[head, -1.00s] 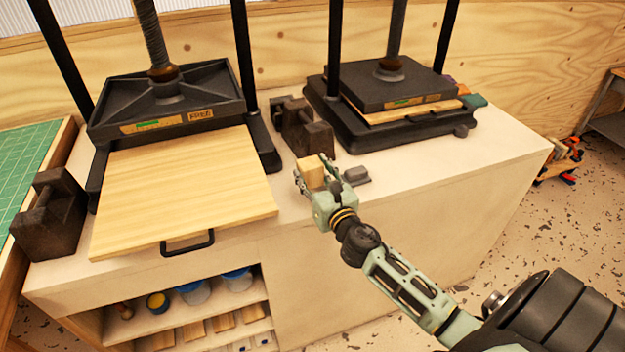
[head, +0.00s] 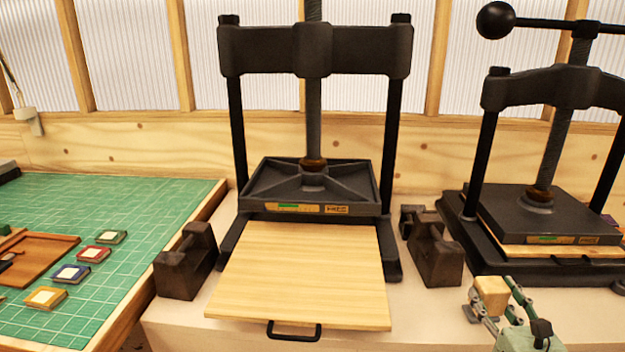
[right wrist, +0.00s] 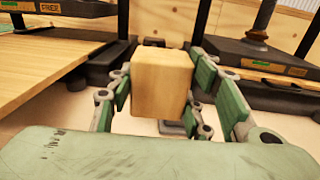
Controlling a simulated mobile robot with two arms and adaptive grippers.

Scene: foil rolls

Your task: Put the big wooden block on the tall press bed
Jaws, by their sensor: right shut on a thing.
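The wooden block (head: 491,296) is a pale cube held up in my right gripper (head: 497,304), at the lower right of the head view. In the right wrist view the block (right wrist: 162,82) sits between the green finger pads, and the gripper is shut on it. The tall press (head: 313,120) stands left of the gripper, with its dark plate raised. Its pale wooden bed board (head: 304,275) is pulled out toward me, bare, with a black handle (head: 294,331) at the front. My left gripper is not in view.
A dark iron weight (head: 185,262) stands left of the bed, and others (head: 435,250) stand between the two presses. A lower press (head: 545,215) stands at the right. A green cutting mat (head: 120,260) with small coloured pieces lies at the left.

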